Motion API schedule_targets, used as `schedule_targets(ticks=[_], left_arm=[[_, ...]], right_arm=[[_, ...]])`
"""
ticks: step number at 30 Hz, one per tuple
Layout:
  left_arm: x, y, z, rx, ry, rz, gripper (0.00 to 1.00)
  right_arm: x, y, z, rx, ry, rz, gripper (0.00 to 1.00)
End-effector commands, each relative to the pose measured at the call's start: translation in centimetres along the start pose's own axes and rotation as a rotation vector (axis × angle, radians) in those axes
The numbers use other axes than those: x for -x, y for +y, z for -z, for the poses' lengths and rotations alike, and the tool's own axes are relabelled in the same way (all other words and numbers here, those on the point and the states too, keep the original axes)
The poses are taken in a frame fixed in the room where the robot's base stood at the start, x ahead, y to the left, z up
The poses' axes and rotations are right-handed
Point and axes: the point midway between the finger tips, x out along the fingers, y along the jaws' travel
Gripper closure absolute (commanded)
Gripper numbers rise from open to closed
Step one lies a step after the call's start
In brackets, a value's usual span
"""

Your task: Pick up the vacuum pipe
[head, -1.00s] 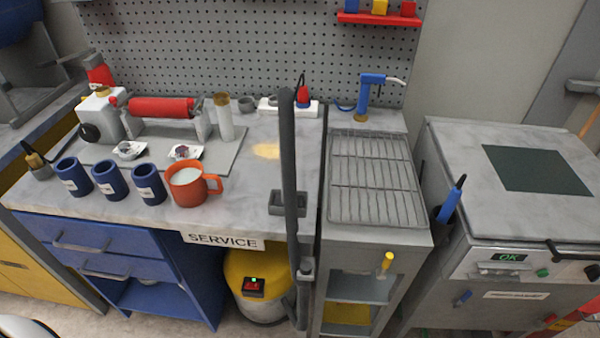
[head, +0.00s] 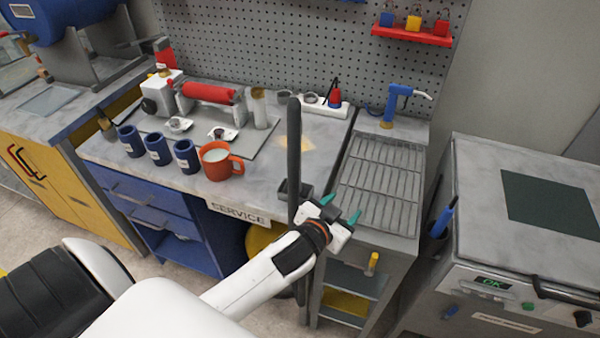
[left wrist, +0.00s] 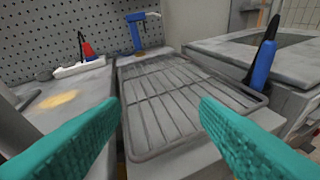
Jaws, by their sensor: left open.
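The vacuum pipe (head: 294,150) is a dark, upright tube in front of the service bench, rising above the bench top. My left gripper (head: 340,208) is open and empty, just right of the pipe and near the front of the wire rack. In the left wrist view its teal fingers (left wrist: 158,108) are spread with only the rack behind them. A grey slanted shape (left wrist: 12,125) at the left edge there may be the pipe, outside the fingers. My right gripper is not in view.
The yellow vacuum body (head: 260,243) is mostly hidden by my arm. An orange mug (head: 214,163) and blue cups (head: 158,149) stand on the bench left of the pipe. The wire rack (head: 378,180) lies to the right, with a blue-handled tool (left wrist: 263,62) beyond it.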

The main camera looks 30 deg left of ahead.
Motion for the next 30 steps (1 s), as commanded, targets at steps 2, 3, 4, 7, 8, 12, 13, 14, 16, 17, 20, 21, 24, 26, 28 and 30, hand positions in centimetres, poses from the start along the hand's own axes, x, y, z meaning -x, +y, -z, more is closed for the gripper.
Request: schedule_targets(ticks=[2, 3, 4, 7, 8, 12, 13, 14, 16, 17, 20, 21, 24, 26, 28, 30], left_arm=[[-1.0, -0.2, -4.3, -0.022, -0.151, 0.022, 0.44], [-1.2, -0.6, -6.5, -0.033, -0.234, 0.042, 0.44], [-1.4, -0.8, -8.3, -0.044, -0.299, 0.059, 0.44], [-1.1, -2.4, -14.6, -0.097, -0.533, 0.153, 0.44], [-0.8, -3.0, -16.5, -0.122, -0.607, 0.193, 0.44], [2.2, -7.3, -23.9, -0.307, -0.927, 0.475, 0.44], [3.0, -8.3, -24.7, -0.36, -0.973, 0.551, 0.44], [3.7, -9.1, -25.3, -0.417, -1.01, 0.626, 0.44], [5.0, -10.8, -25.7, -0.566, -1.049, 0.809, 0.44], [5.5, -11.2, -25.5, -0.636, -1.047, 0.888, 0.44], [5.9, -11.2, -23.8, -0.88, -0.943, 1.125, 0.44], [5.7, -10.5, -22.9, -0.979, -0.862, 1.206, 0.44], [4.7, -6.6, -20.7, -1.204, -0.567, 1.343, 0.44], [4.0, -3.0, -19.8, -1.311, -0.34, 1.376, 0.44], [3.5, 1.9, -19.3, -1.393, -0.061, 1.367, 0.44], [3.7, 6.8, -19.4, -1.429, 0.199, 1.32, 0.44]], right_arm=[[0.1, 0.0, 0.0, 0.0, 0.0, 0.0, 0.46], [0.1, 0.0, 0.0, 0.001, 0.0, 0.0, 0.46], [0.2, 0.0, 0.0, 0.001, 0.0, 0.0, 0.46], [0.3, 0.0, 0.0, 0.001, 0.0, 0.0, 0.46], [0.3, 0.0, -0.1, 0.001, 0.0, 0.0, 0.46], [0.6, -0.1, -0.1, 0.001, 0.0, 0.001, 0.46], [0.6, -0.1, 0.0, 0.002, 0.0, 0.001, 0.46], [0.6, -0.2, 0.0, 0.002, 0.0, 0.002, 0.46], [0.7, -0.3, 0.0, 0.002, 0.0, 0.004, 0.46], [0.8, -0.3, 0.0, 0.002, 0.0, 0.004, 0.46], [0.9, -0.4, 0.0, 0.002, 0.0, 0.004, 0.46], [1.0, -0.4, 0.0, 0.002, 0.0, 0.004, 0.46], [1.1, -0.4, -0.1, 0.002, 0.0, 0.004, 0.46], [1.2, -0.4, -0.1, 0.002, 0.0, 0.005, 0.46], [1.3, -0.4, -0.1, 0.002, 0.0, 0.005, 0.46], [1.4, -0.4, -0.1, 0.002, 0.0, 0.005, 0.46]])
